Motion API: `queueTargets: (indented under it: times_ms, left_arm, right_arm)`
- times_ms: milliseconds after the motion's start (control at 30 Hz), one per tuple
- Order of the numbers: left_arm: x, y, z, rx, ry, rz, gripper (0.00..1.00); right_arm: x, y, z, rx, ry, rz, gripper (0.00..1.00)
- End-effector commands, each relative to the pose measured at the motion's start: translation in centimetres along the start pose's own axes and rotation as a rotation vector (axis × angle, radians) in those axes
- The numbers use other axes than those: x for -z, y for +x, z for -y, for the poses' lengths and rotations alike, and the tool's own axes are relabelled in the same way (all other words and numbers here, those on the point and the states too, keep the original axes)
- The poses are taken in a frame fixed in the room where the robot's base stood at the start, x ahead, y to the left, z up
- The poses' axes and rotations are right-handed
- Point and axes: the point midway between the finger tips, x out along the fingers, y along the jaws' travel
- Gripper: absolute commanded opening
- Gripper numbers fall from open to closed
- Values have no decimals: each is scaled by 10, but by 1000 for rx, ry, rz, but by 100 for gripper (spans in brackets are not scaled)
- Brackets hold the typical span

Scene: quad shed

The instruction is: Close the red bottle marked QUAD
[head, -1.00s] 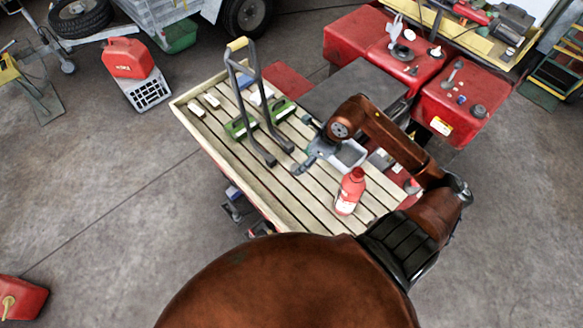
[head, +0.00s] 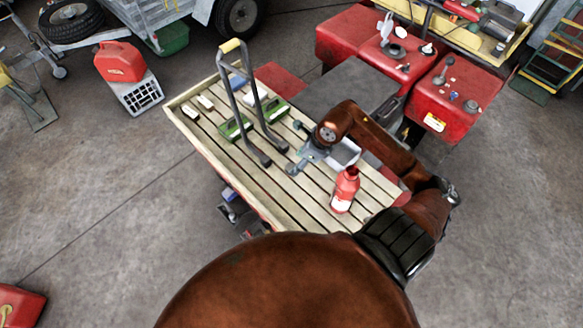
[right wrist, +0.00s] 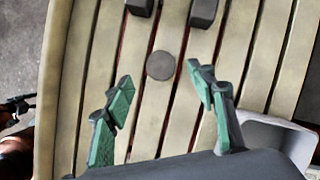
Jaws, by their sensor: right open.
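The red bottle (head: 343,192) with a white label stands upright on the slatted wooden bed (head: 305,205), near its right front edge. I cannot make out whether its mouth is covered. My right gripper (head: 293,148) is over the slats, left of and beyond the bottle. In the right wrist view its green-padded fingers (right wrist: 160,97) are spread with nothing between them. A dark round disc (right wrist: 160,65), which looks like a cap, lies flat on the slats just ahead of the fingertips. I cannot make it out in the head view. My left gripper is out of view.
A pale tray (right wrist: 275,137) is beside my right gripper. Green-based items (head: 237,127) lie farther back. The front left slats are clear.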

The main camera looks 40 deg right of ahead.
Motion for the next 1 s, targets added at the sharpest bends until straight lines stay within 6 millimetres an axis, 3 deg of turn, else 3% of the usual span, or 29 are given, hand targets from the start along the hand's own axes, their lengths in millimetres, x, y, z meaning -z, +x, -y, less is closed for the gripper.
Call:
queueTargets:
  times_ms: [300, 700, 1000]
  left_arm:
    - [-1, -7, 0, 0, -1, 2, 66]
    - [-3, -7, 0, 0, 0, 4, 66]
    - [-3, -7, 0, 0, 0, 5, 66]
  right_arm:
    - [-3, 41, 1, -3, 3, 0, 51]
    - [-2, 45, 2, -1, 1, -1, 51]
    - [-2, 45, 2, -1, 1, -1, 31]
